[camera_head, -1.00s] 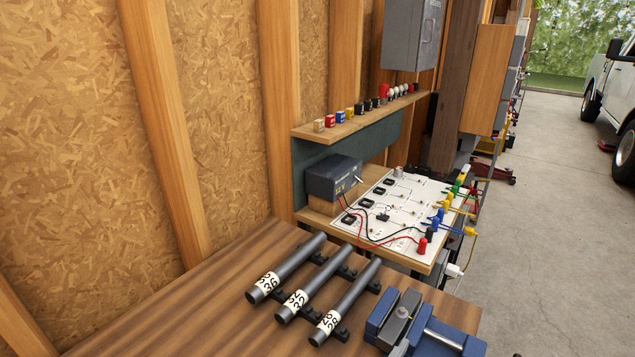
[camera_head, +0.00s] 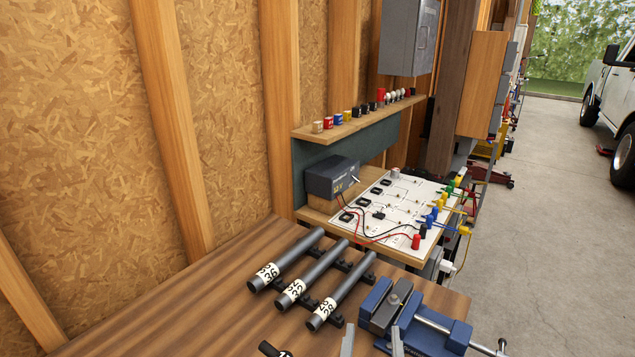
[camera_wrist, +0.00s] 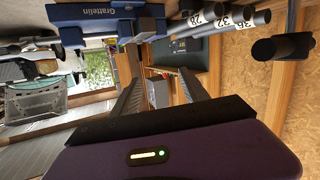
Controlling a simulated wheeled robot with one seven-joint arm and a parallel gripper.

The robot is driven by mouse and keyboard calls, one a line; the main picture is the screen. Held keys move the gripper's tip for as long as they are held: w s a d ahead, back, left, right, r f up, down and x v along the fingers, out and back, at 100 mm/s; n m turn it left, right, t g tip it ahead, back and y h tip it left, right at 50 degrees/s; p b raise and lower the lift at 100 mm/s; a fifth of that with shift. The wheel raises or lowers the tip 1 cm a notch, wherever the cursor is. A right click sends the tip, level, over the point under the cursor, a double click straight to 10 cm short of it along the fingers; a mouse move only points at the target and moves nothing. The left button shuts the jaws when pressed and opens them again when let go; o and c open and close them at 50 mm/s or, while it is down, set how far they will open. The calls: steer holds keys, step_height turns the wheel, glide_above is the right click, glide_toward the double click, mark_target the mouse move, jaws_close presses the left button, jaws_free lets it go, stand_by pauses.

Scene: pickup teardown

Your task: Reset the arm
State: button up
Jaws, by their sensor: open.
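My gripper (camera_head: 372,342) shows at the bottom edge of the head view as two grey fingertips set apart, over the front of the wooden bench (camera_head: 190,312). It is open, with nothing between the fingers. The rest of my arm is out of the head view. In the wrist view, my gripper (camera_wrist: 160,88) has two dark fingers spread wide, with only background between them. The blue vise (camera_head: 425,335) is just right of my gripper. In the wrist view the vise (camera_wrist: 100,12) shows upside down at the top.
Three dark numbered tubes (camera_head: 342,290) lie on black holders on the bench. A dark cylindrical object (camera_head: 270,348) shows at the bottom edge. Behind are a white wiring board (camera_head: 405,205), a power supply box (camera_head: 332,177) and a shelf (camera_head: 365,122) of small knobs. The left bench is clear.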

steer(key=s+f+n+y, duration=0.1)
steer(key=s+n+y, duration=0.1)
steer(key=s+f+n+y, duration=0.1)
steer(key=s+f+y, duration=0.1)
steer(key=s, duration=0.1)
steer(key=s+a+f+n+t+y, duration=0.1)
steer(key=s+n+y, duration=0.1)
steer(key=s, duration=0.1)
steer(key=shift+s+f+n+y, duration=0.15)
steer(key=shift+s+n+y, duration=0.1)
steer(key=shift+n+y, duration=0.05)
steer(key=s+d+f+m+h, duration=0.1)
steer(key=s+d, duration=0.3)
steer(key=s, duration=0.4)
steer(key=s+d+f+m+g+h, duration=0.1)
steer(key=s+d, duration=0.3)
steer(key=s, duration=0.4)
steer(key=s+d+f+m+h, duration=0.1)
steer(key=s+d, duration=0.3)
steer(key=s, duration=0.4)
steer(key=shift+d+f+m+g+h, duration=0.3)
steer(key=shift+f+m+g, duration=0.1)
steer(key=shift+m, duration=0.4)
